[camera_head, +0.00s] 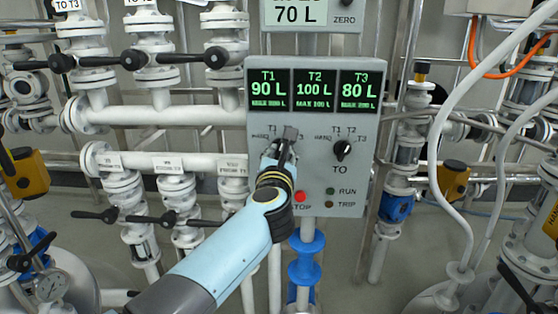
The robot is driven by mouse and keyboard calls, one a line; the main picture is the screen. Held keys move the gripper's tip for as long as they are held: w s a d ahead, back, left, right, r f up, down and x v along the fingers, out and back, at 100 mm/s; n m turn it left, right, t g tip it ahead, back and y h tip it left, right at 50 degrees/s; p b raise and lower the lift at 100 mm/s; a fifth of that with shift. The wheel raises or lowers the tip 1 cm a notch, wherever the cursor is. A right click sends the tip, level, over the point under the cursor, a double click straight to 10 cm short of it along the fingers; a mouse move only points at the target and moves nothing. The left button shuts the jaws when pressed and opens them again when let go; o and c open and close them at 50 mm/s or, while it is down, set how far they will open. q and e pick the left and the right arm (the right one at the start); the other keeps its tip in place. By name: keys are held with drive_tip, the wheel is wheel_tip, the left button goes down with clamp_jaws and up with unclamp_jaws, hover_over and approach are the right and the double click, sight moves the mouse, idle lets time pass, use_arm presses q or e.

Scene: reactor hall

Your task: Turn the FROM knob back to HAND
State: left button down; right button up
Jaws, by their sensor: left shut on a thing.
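A grey control panel (316,172) stands in the middle of the head view. My left gripper (283,142) comes in from the lower left and is shut at the left one of the panel's two knob places. The FROM knob there is hidden by the gripper, and so is the label under it. Parts of its position marks show around the gripper, with HAND at the upper left. The TO knob (342,149), black, stands free on the right. My right gripper is out of view.
Displays above the knobs read T1 90 L, T2 100 L and T3 80 L. A red STOP button (300,196) sits just right of my left wrist. White pipes and black-handled valves (133,59) fill the left. Pale hoses (470,140) hang at the right.

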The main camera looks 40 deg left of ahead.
use_arm(q)
drive_tip(key=n+b, duration=0.1)
drive_tip(key=n, duration=0.1)
drive_tip(key=n+b, duration=0.1)
drive_tip(key=n, duration=0.1)
drive_tip(key=shift+f+n+b, duration=0.2)
drive_tip(key=shift+n+b, duration=0.15)
drive_tip(key=shift+n, duration=0.05)
drive_tip(key=n+b, duration=0.2)
drive_tip(key=n, duration=0.1)
drive_tip(key=shift+n+b, duration=0.3)
drive_tip(key=n+b, duration=0.3)
drive_tip(key=n, duration=0.1)
drive_tip(key=shift+n+b, duration=1.4)
drive_tip(key=shift+n, duration=0.2)
drive_tip(key=shift+r, duration=0.1)
drive_tip(key=c, duration=1.4)
unclamp_jaws()
drive_tip(key=shift+o, duration=0.2)
